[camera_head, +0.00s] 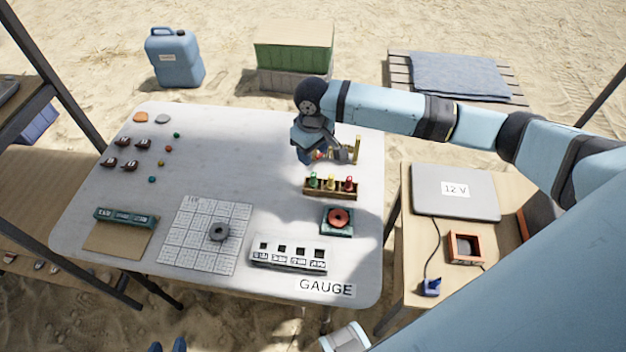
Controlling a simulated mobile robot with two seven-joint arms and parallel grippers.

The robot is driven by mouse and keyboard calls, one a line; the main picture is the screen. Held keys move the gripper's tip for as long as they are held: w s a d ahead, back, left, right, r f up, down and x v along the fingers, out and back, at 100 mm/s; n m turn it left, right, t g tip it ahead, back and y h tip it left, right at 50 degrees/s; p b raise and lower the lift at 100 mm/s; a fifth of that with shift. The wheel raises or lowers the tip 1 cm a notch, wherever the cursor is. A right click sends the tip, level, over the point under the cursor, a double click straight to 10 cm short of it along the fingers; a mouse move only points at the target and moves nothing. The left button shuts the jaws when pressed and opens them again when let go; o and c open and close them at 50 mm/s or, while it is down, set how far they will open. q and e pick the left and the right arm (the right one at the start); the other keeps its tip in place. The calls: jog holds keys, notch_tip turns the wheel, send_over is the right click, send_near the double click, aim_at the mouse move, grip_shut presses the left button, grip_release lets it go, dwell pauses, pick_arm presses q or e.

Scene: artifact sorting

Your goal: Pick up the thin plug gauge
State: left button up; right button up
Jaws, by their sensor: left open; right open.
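A small wooden rack (329,193) stands right of the table's middle. It holds upright plug gauges with coloured tops: green (314,181), yellow (331,183) and red (349,184). I cannot tell by thickness which is the thin one. My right gripper (335,154) is open above the table, just behind the rack and apart from it. Small red and orange bits show by its fingers, and a narrow brass-coloured upright piece (357,149) is at its right; what it is, I cannot tell. What seem to be my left gripper's tips (168,347) show apart at the bottom edge.
In front of the rack are a red round piece on a green base (338,220), a white slotted block (289,254) and a GAUGE label (326,288).

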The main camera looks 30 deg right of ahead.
aim_at(314, 174)
notch_tip(314, 174, down, 9)
jog(key=shift+s+f, duration=0.15)
dwell(0.4)
jog(key=shift+c, duration=0.2)
grip_shut()
